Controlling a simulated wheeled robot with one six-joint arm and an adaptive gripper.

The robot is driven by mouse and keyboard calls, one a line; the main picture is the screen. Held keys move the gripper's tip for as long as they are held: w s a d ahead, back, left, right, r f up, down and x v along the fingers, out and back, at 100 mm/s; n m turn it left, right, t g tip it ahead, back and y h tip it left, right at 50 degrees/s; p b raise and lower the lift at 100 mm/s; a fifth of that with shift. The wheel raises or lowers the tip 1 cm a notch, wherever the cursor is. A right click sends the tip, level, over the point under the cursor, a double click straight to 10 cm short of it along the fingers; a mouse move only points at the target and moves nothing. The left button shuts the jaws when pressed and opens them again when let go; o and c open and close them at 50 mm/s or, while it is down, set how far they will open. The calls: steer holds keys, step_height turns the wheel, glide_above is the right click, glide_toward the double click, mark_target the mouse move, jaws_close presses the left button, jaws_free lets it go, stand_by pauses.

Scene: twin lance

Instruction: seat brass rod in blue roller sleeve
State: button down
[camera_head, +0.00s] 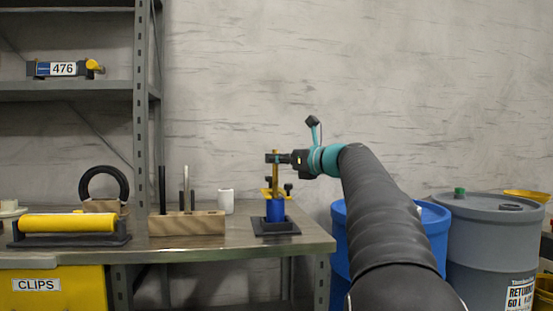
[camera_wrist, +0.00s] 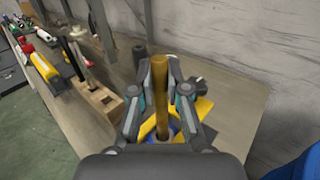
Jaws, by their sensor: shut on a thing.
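The brass rod (camera_head: 275,172) stands about upright in my gripper (camera_head: 277,158), which is shut on it near its upper part. The wrist view shows the rod (camera_wrist: 160,90) between the two fingers of my gripper (camera_wrist: 159,93). The rod's lower end reaches down to the blue roller sleeve (camera_head: 275,210), which stands upright on a dark square base on the bench. A yellow piece around the rod sits at the top of the sleeve. In the wrist view a bit of blue shows below the fingers. I cannot tell how deep the rod's end sits in the sleeve.
A wooden block (camera_head: 187,223) with dark rods stands left of the sleeve, with a white cup (camera_head: 226,202) behind. A yellow roller (camera_head: 68,222) lies on a dark cradle further left. Blue and grey drums (camera_head: 490,235) stand right of the bench (camera_head: 240,243).

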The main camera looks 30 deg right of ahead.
steer(key=shift+f+b, duration=1.2)
steer(key=shift+f, duration=0.75)
steer(key=c, duration=1.1)
jaws_free()
glide_toward(277, 173)
steer(key=shift+v, duration=0.85)
